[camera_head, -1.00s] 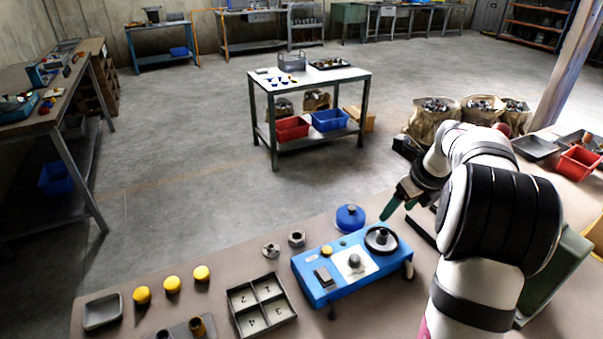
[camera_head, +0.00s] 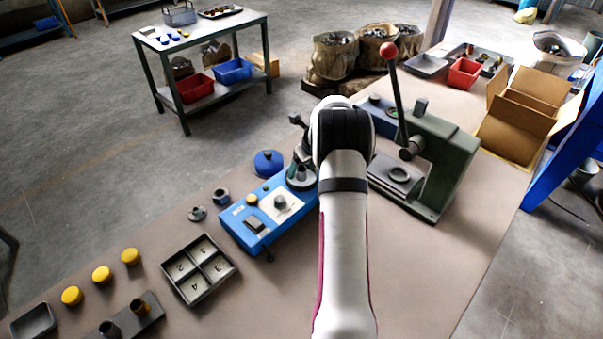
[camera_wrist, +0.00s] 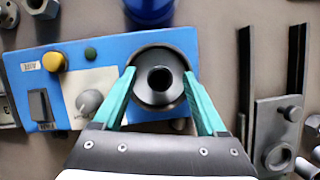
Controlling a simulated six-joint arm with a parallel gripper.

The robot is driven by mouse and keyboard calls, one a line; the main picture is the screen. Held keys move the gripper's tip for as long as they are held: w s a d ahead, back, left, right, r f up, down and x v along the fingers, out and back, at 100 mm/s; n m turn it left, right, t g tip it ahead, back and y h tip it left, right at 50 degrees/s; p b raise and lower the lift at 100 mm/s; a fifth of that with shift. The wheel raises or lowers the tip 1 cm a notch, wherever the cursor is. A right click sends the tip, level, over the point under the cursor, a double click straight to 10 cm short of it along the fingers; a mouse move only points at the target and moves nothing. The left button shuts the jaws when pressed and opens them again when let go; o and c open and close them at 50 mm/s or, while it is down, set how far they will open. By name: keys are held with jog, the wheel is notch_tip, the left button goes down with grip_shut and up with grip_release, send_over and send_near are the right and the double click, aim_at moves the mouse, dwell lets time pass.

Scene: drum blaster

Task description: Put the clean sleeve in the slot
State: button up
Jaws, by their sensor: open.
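My gripper (camera_wrist: 160,108) is open, its two teal fingers on either side of a dark round part with a central hole (camera_wrist: 160,78) at one end of the blue machine (camera_wrist: 60,62). I cannot tell whether the fingers touch it, or whether it is the sleeve or includes one. In the head view my arm partly hides this end of the blue machine (camera_head: 240,232). A grey tray (camera_head: 229,272) with numbered compartments stands left of the machine; no part shows in them. A dark block (camera_head: 152,318) with two upright cylinders stands at the lower left.
A blue domed lid (camera_head: 268,163) sits behind the machine. Two metal nut-like parts (camera_head: 222,195) lie left of it. Yellow caps (camera_head: 102,275) and a small empty tray (camera_head: 33,321) are farther left. A green lever press (camera_head: 440,165) stands close on the right.

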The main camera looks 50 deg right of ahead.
grip_shut()
dwell(0.4)
notch_tip(320, 180, up, 4)
jog(key=shift+r, duration=0.15)
jog(key=s+d+r, duration=0.3)
jog(key=s+r, duration=0.4)
jog(key=s, duration=0.4)
jog(key=a+f+n+g+y, duration=0.2)
jog(key=a+f+n+y, duration=0.1)
jog(key=a+n, duration=0.8)
jog(key=a+f+n+g+y, duration=0.15)
jog(key=a+n, duration=0.55)
jog(key=a, duration=0.8)
jog(key=shift+y, duration=0.55)
jog(key=w+a+f, duration=0.4)
jog(key=w+a, duration=0.1)
jog(key=w+a+f, duration=0.2)
jog(key=a+f, duration=0.1)
jog(key=shift+w+a, duration=0.2)
jog(key=shift+w, duration=0.05)
send_over(213, 272)
jog(key=d, duration=0.2)
jog(key=shift+s+f, duration=0.15)
jog(key=shift+f, duration=2.1)
